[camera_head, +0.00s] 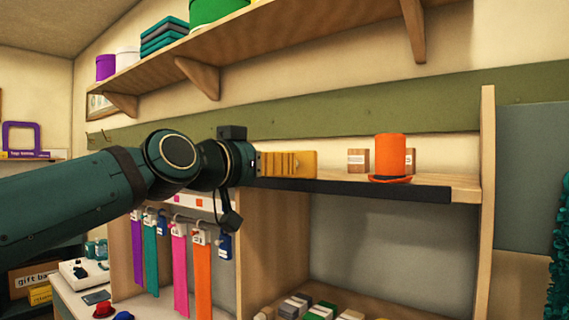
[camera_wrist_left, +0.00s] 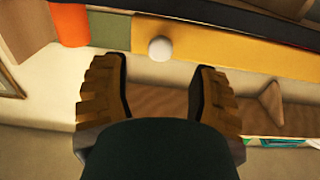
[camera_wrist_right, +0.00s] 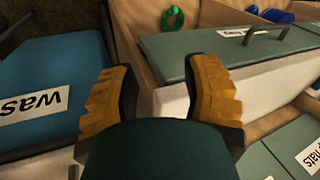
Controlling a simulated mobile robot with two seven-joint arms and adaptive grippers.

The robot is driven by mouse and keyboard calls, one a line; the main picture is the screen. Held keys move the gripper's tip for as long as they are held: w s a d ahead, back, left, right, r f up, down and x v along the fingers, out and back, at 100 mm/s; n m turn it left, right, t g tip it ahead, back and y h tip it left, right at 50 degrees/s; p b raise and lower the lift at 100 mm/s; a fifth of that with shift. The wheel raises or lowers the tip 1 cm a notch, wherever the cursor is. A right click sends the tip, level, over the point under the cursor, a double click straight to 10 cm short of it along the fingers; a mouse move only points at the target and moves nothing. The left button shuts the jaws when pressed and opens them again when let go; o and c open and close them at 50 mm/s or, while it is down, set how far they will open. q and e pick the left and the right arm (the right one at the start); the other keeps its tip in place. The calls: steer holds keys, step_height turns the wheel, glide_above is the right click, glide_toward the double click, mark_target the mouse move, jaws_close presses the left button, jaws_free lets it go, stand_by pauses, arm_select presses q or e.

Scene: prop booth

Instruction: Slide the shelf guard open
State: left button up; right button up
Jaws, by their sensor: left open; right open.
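The shelf guard is a yellow panel (camera_wrist_left: 250,55) with a round white knob (camera_wrist_left: 159,48) near one end. In the head view its right end (camera_head: 311,160) shows above the dark strip on the shelf front, left of an orange top hat (camera_head: 390,156). My left gripper (camera_wrist_left: 160,75) is open, its ribbed fingers on either side of the knob's position in the picture. My left arm hides the guard's left part in the head view. My right gripper (camera_wrist_right: 160,75) is open and empty, and out of the head view.
A wooden upright (camera_head: 487,180) bounds the shelf on the right. An upper shelf (camera_head: 270,45) with brackets hangs above. Coloured ribbons (camera_head: 180,270) hang below my left arm. Near my right gripper are a lidded box (camera_wrist_right: 230,50) with a handle and a blue bin (camera_wrist_right: 50,75).

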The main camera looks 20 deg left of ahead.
arm_select(q)
steer(key=v, duration=0.6)
stand_by(0.3)
steer(key=w+d+f+g, duration=0.1)
steer(key=w+d+f, duration=0.1)
steer(key=w+f, duration=0.35)
steer(key=w+d+f+n+g+y, duration=0.1)
steer(key=w+f, duration=0.1)
steer(key=f, duration=0.6)
steer(key=w+d+f+g, duration=0.2)
steer(key=w+f, duration=0.1)
steer(key=f, duration=0.4)
step_height(320, 180, down, 23)
steer(key=w+d+n+g+y, duration=0.1)
steer(key=w+d+n+g, duration=0.1)
steer(key=g, duration=0.1)
steer(key=s+d+f+n+g, duration=0.15)
steer(key=s+f, duration=0.35)
steer(key=f, duration=0.5)
steer(key=s+f+g, duration=0.3)
steer(key=s+f, duration=0.1)
steer(key=f, duration=0.7)
steer(key=s+d+f+n+g, duration=0.1)
steer(key=s+d+f+g, duration=0.1)
steer(key=s+f, duration=1)
steer(key=s+g, duration=0.1)
steer(key=s, duration=0.2)
steer(key=shift+s+d+f, duration=0.2)
steer(key=shift+s+f, duration=0.1)
